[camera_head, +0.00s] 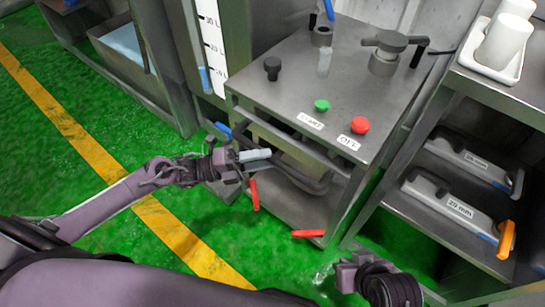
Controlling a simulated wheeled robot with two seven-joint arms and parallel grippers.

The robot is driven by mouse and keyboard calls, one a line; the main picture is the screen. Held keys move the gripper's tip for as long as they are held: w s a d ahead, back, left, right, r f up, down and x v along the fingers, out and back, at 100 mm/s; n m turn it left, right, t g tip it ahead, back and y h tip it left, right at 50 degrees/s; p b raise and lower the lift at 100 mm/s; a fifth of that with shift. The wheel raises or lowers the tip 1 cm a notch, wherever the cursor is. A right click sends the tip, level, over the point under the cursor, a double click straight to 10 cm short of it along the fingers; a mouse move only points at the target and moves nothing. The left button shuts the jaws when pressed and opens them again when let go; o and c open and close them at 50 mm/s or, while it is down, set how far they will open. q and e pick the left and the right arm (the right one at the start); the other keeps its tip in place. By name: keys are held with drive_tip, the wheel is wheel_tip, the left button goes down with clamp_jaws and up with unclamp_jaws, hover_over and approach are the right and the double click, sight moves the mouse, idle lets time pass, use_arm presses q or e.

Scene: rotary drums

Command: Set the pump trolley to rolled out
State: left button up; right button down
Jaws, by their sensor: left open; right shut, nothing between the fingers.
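The pump trolley (395,105) is a steel cabinet in the middle, with a green button, a red button and a black knob on top. A dark curved handle bar (318,187) runs along its near side, below the top. Two red pedals, one at the left (254,194) and one at the right (309,233), stick out low down. My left gripper (256,155) is open at the handle bar; I cannot tell whether it touches the bar. My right gripper (323,273) is shut and empty, low in front of the trolley's right corner.
A steel rack (440,105) stands close on the right, with labelled grey cases (447,205) on its shelves and a white tray (496,68) of white cylinders on top. Another steel unit (120,50) is at the back left. The green floor with a yellow line (60,118) is open at left.

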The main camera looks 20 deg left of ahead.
use_arm(q)
drive_tip(key=shift+x, duration=1.35)
clamp_jaws()
